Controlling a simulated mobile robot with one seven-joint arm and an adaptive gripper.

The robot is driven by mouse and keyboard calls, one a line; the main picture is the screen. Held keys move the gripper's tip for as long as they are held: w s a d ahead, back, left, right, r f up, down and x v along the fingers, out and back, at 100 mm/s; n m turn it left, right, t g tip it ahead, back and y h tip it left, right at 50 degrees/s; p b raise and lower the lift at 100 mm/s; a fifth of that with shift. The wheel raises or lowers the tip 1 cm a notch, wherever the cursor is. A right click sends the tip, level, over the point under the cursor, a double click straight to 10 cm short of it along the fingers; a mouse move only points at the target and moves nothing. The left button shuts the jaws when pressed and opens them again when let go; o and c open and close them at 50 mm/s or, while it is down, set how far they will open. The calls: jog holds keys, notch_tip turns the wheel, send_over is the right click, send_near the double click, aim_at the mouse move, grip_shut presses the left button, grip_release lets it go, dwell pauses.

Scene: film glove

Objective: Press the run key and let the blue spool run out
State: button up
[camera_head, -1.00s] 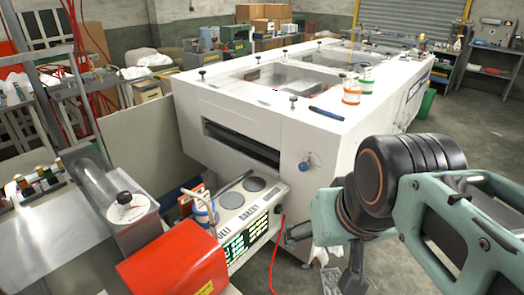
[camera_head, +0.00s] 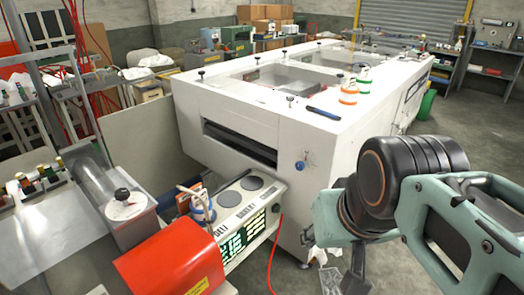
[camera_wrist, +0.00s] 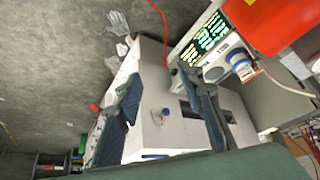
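A spool with a blue band (camera_head: 203,207) stands beside the white scale-like unit in the head view. It also shows in the wrist view (camera_wrist: 238,60), at upper right and apart from my gripper. I cannot pick out a key labelled run. A blue knob (camera_head: 300,166) is on the large machine's front. My gripper (camera_wrist: 167,92) is open, with two separated fingers and nothing between them. In the head view my arm hides most of it at lower right.
The large white machine (camera_head: 235,109) fills the middle. An orange-banded spool (camera_head: 348,92) and a green-banded spool (camera_head: 364,76) stand on its top. A red cover (camera_head: 172,265) is at the front, and a red cable (camera_head: 275,258) hangs near the unit. Grey floor is free at right.

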grip_shut()
dwell(1.3)
